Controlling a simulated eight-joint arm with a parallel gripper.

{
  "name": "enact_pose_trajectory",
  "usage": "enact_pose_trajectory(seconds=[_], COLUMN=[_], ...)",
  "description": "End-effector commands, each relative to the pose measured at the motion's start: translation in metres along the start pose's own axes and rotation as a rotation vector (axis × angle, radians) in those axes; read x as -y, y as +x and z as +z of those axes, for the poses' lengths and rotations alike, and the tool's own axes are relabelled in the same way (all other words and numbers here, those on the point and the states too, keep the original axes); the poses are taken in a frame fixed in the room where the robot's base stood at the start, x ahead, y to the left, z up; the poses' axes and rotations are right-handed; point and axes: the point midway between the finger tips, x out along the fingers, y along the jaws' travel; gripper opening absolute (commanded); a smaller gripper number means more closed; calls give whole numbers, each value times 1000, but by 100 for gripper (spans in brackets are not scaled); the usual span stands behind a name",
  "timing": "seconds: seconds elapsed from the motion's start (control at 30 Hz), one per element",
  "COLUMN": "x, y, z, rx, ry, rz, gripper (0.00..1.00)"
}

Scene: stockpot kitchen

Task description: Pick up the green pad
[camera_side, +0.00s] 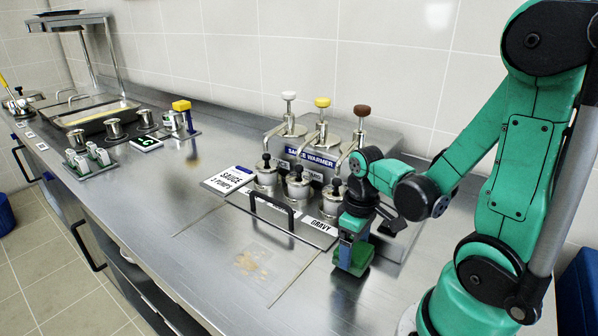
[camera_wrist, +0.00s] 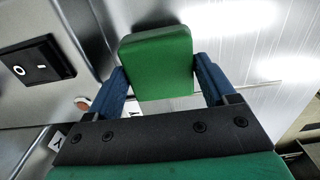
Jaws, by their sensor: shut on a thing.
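The green pad (camera_wrist: 157,60) is a flat block with rounded corners. In the wrist view it sits between the two blue fingers of my gripper (camera_wrist: 160,82), one finger against each side. In the side view my gripper (camera_side: 350,243) points down near the front right of the sauce warmer, with the pad (camera_side: 354,264) at its fingertips. The pad is low over the steel counter; I cannot tell for sure whether it touches it. The fingers hide part of the pad's sides.
The sauce warmer (camera_side: 312,160) with its pumps and lidded pots (camera_side: 298,186) stands just left of my gripper. A black switch (camera_wrist: 37,70) is close by in the wrist view. A sauce sign (camera_side: 229,181) lies left of the pots. The counter in front (camera_side: 215,270) is mostly clear.

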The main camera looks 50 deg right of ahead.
Motion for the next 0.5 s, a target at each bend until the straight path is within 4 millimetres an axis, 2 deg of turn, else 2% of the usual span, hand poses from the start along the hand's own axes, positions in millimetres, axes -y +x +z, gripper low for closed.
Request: enact_pose_trajectory(seconds=[0.27,0.5], x=[0,0], y=[-30,-70], z=[1,1], rx=[0,1], ry=[0,0], rz=[0,-1], gripper=[19,19])
